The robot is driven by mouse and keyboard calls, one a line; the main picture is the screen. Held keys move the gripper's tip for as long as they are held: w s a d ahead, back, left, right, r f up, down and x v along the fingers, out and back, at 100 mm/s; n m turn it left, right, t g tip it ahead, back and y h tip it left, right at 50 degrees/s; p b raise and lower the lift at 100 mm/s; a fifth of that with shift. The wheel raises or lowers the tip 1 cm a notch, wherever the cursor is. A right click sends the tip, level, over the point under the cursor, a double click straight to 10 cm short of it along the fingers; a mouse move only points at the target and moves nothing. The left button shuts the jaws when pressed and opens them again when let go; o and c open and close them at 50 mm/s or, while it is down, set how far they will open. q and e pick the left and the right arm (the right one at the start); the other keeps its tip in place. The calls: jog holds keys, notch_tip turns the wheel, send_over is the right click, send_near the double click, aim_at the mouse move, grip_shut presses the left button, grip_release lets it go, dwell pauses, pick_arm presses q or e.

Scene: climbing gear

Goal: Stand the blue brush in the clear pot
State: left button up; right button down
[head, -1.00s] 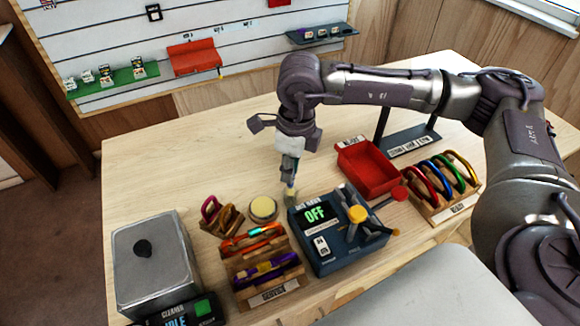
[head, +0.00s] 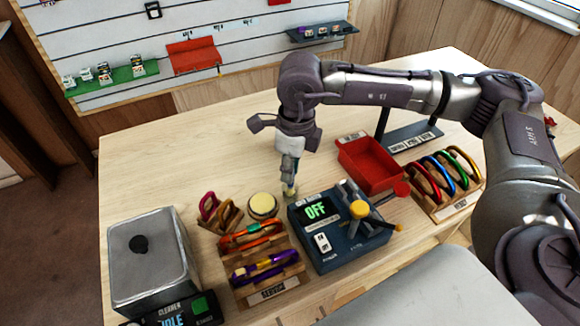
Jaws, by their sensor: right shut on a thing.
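My right gripper (head: 288,170) points down over the table behind the dark blue device. It is shut on the blue brush (head: 289,188), of which only a narrow blue piece shows below the fingers. The brush looks about upright. A small pale, see-through shape at its lower end, just behind the device's left back corner, looks like the clear pot (head: 290,196). The brush's lower end overlaps it in the view; I cannot tell whether it is inside. My left gripper is not in view.
The device (head: 342,246) with an OFF display, a round yellow-topped tin (head: 263,206) and a carabiner rack (head: 270,288) stand close by. A red tray (head: 370,166) and another carabiner rack (head: 452,208) are to the right. A metal cleaner (head: 152,262) stands at left. The table's back left is clear.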

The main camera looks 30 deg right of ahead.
jog(key=shift+f, duration=0.25)
jog(key=c, duration=1)
grip_release()
notch_tip(320, 180, up, 12)
jog(key=shift+s+d, duration=0.35)
